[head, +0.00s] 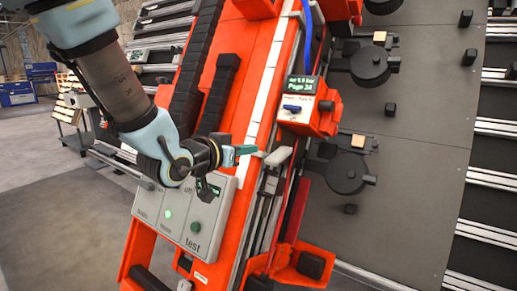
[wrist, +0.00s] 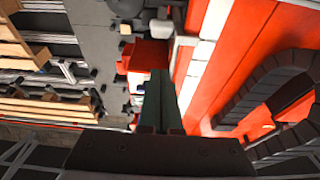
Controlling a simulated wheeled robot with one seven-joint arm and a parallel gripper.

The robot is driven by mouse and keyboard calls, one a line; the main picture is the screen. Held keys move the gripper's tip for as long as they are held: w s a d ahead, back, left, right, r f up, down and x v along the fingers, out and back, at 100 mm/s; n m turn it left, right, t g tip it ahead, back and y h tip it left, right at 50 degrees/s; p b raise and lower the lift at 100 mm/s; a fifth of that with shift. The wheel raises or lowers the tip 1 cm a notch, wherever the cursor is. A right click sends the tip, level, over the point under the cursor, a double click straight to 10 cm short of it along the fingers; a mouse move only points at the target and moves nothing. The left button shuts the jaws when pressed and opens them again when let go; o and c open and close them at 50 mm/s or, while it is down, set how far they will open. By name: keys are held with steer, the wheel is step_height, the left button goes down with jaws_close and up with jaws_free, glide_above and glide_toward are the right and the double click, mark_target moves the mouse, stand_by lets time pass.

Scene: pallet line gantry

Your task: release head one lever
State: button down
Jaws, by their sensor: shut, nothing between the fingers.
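My gripper (head: 252,150) is shut and empty in the head view, its teal fingers pointing right at a light grey block-like handle (head: 279,156) on the rail of the orange gantry. The fingertips look close to this handle; I cannot tell if they touch. No label shows whether it is the head one lever. An orange box (head: 318,120) with a small green-lit display (head: 302,84) and a blue knob (head: 292,108) sits just above and right. In the wrist view my shut fingers (wrist: 161,95) reach toward a red block (wrist: 150,53), with a pale part (wrist: 160,27) beyond.
A grey control panel (head: 186,210) with a green light and the word "test" is below my gripper. Black cable chains (head: 217,92) run along the orange beam (head: 262,75). Round dark units (head: 370,68) are on the grey plate at right. Open floor (head: 60,200) lies at left.

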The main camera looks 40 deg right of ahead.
steer(key=shift+v, duration=1.15)
steer(key=shift+f, duration=0.1)
steer(key=w+a+f+n+t+y, duration=0.25)
steer(key=w+a+f+y, duration=0.35)
steer(key=a, duration=0.5)
steer(key=w+a+f+n+t+y, duration=0.1)
steer(key=w+a+f+n+y, duration=0.25)
steer(key=w+a, duration=0.6)
steer(key=s+a+f+n+g+y, duration=0.2)
steer(key=a+n+y, duration=0.15)
steer(key=a, duration=0.75)
steer(key=s+a+f+n+g+y, duration=0.1)
steer(key=s+a+n+g, duration=0.1)
steer(key=s+a, duration=0.3)
steer(key=s+a+f+n+g+y, duration=0.1)
steer(key=s+a+n+g, duration=0.15)
steer(key=a, duration=0.55)
step_height(320, 180, up, 15)
steer(key=p, duration=1.5)
steer(key=shift+d+t, duration=0.3)
steer(key=shift+d, duration=0.2)
